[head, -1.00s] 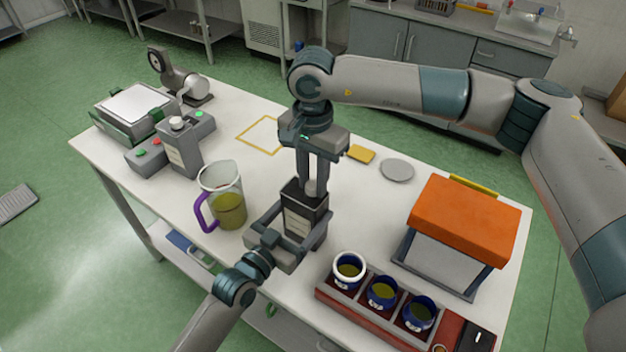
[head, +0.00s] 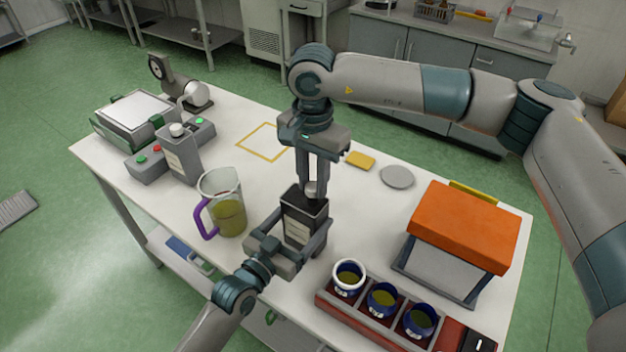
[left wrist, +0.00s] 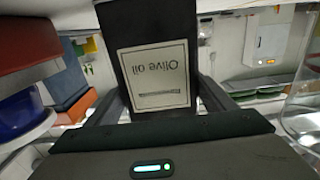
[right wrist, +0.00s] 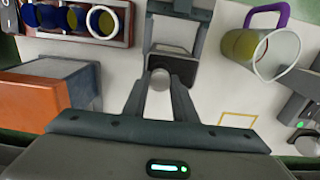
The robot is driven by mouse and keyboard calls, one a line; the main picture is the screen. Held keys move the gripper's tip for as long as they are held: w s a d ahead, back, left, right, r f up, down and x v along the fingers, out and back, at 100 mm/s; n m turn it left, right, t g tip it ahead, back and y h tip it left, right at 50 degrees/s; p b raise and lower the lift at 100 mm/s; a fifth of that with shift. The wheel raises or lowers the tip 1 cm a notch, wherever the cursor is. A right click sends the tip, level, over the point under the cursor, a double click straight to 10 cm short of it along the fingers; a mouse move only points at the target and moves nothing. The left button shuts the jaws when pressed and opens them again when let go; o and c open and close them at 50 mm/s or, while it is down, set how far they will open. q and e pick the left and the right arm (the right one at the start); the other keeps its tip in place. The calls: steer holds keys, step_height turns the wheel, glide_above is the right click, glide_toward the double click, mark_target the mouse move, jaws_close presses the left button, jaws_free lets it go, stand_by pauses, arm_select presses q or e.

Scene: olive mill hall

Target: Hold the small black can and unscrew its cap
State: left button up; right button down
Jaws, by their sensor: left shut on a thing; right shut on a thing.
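The small black can (head: 305,222) stands upright above the front middle of the table, with a pale label. My left gripper (head: 287,235) is shut on its sides. In the left wrist view the can (left wrist: 150,25) shows its "Olive oil" label upside down between the fingers. My right gripper (head: 312,185) points straight down over the can and is shut on the pale round cap (head: 312,188). In the right wrist view the cap (right wrist: 159,80) sits between the fingertips, beside the can's dark top (right wrist: 172,66). I cannot tell whether the cap still touches the can.
A jug with a purple handle (head: 222,205) stands left of the can. A rack (head: 330,298) with several blue cups is at the front right, near an orange-lidded box (head: 465,225). A grey can (head: 180,155) stands farther left. A yellow outlined square (head: 264,142) is empty.

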mark_target(313, 186)
steer(key=shift+r, duration=2)
arm_select(q)
steer(key=o, duration=2.1)
steer(key=shift+o, duration=0.2)
steer(key=shift+b+v, duration=0.3)
steer(key=shift+v, duration=0.5)
arm_select(e)
steer(key=shift+f, duration=0.3)
step_height(313, 186, down, 2)
steer(key=shift+f+b, duration=0.25)
steer(key=shift+b, duration=1)
arm_select(q)
steer(key=v, duration=1)
steer(key=shift+s, duration=0.15)
arm_select(e)
steer(key=shift+f, duration=0.1)
arm_select(q)
steer(key=shift+a, duration=0.15)
